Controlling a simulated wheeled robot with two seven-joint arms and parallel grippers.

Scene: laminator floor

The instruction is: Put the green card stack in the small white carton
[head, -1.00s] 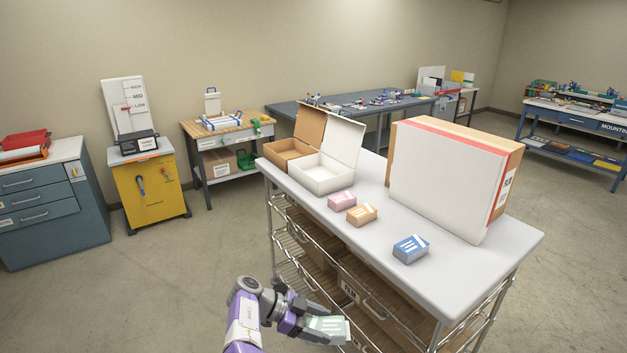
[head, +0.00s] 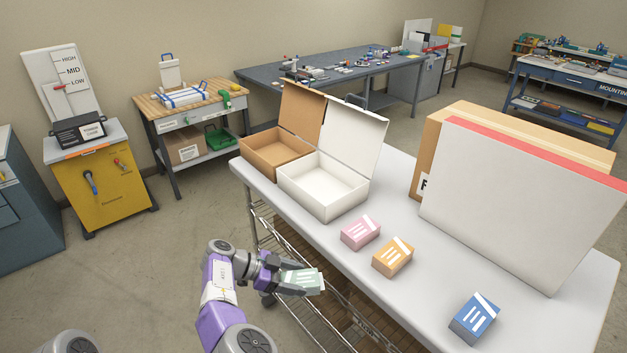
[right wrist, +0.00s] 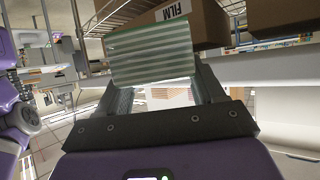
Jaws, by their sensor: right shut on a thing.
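The green card stack (head: 302,280) is held in my right gripper (head: 284,278), in front of the table's near edge and below the tabletop's level in the picture. In the right wrist view the stack (right wrist: 152,55) shows a pale, striped side between the fingers. The small white carton (head: 318,205) stands on the table with its lid up, and its inside looks empty. The gripper and stack are apart from the carton, nearer to me. My left gripper is not in view.
A brown open carton (head: 272,165) stands left of the white one. Pink (head: 361,232), orange (head: 393,257) and blue (head: 474,318) card stacks lie on the white table (head: 420,305). A large white-fronted box (head: 520,205) stands behind them. Wire shelving (head: 300,318) lies under the tabletop.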

